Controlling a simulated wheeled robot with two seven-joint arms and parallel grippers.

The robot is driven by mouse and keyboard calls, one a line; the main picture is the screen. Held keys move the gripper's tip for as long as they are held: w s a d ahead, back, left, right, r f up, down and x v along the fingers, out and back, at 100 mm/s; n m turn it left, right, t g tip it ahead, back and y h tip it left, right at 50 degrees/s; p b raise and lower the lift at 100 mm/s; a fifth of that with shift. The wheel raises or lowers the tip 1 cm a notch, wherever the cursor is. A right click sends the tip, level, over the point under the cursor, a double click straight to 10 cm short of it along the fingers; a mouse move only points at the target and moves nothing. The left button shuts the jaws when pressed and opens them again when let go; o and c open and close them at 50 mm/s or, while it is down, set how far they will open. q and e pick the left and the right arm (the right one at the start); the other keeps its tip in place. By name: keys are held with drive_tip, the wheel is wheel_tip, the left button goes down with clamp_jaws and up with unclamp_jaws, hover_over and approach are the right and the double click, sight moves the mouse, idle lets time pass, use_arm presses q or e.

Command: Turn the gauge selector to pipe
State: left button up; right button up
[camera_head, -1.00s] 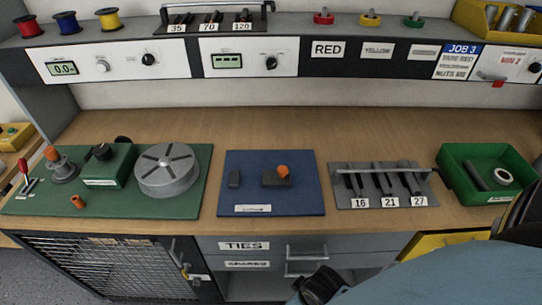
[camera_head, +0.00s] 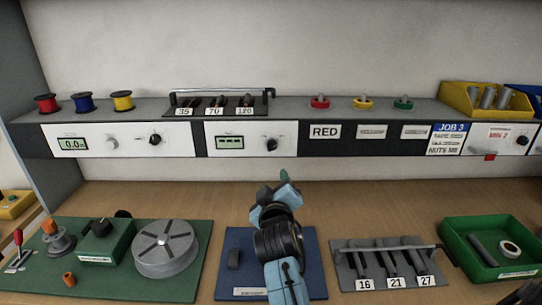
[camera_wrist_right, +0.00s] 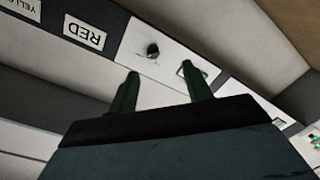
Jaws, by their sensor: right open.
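A white panel (camera_head: 228,141) on the shelf front has a small display and a black selector knob (camera_head: 271,144). Its lettering is too small to read. In the right wrist view the same knob (camera_wrist_right: 153,50) shows beyond the fingertips, apart from them. My right gripper (camera_head: 284,181) is in front of and below this panel, above the blue mat. In the right wrist view my right gripper (camera_wrist_right: 160,72) has its two dark green fingers apart, with nothing between them. My left gripper is not in view.
Another white panel (camera_head: 118,140) with a display and black knob (camera_head: 155,139) is at left. The label RED (camera_head: 324,132) is to the right. Below are a green board (camera_head: 190,240), a crimp rack (camera_head: 390,265) and a green tray (camera_head: 455,235). Space before the panels is clear.

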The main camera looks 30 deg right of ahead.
sight(271, 147)
drive_tip(key=shift+h, duration=0.4)
drive_tip(key=r+x, duration=0.1)
drive_tip(key=x, duration=0.3)
drive_tip(key=r+x, duration=0.1)
drive_tip(key=x, duration=0.9)
drive_tip(key=shift+w+a+r, duration=0.3)
drive_tip(key=shift+w+r, duration=0.05)
drive_tip(key=shift+r, duration=0.05)
drive_tip(key=shift+c, duration=0.4)
drive_tip(key=c, duration=0.9)
drive_tip(key=shift+t, duration=0.3)
